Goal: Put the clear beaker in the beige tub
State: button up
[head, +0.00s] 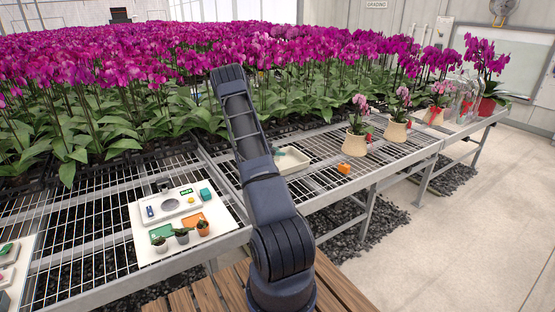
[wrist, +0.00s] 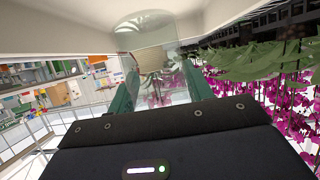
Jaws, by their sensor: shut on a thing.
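The clear beaker (wrist: 145,32) is see-through with a faint green tint. In the wrist view it sits between the two green fingers of my gripper (wrist: 160,88), which is shut on it. A pale beige surface (wrist: 50,28) fills the top of the wrist view close to the beaker and looks like the tub. The beige tub (head: 295,160) stands on the mesh bench in the head view, partly behind my arm. My gripper and the beaker are hidden behind my arm there. I cannot tell whether the beaker touches the tub.
An orange block (head: 343,168) lies right of the tub. A white board (head: 172,225) with small pots and blocks lies left. Dense orchids fill the back.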

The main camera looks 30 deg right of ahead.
aim_at(277, 158)
jog(key=shift+f, duration=1.95)
jog(key=shift+f, duration=0.1)
jog(key=o, duration=0.9)
jog(key=shift+o, duration=0.2)
